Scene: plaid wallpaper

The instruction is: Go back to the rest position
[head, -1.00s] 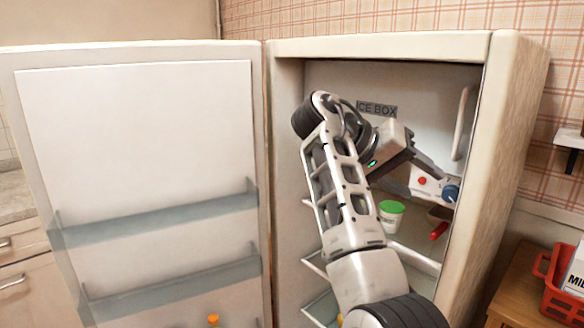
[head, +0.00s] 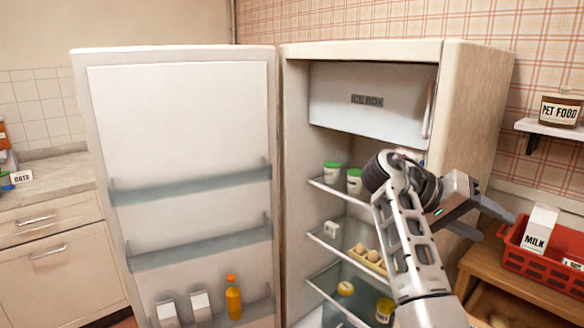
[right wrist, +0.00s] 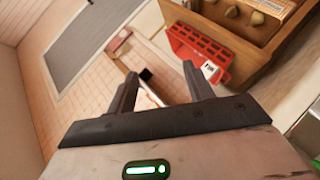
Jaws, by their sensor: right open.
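My right gripper (head: 492,222) is open and empty. In the head view it is in front of the fridge's right side, to the left of the red crate. Its two fingers also show in the right wrist view (right wrist: 160,88), with nothing between them but background. The right arm crosses the lower right of the fridge opening and hides part of its shelves. My left gripper is not in view.
The fridge door (head: 180,160) stands wide open to the left. Shelves hold tubs, eggs and jars; the ice box (head: 360,115) is above. A red crate (head: 540,265) with a milk carton (head: 538,230) sits on a wooden stand at right, below a wall shelf (head: 550,128).

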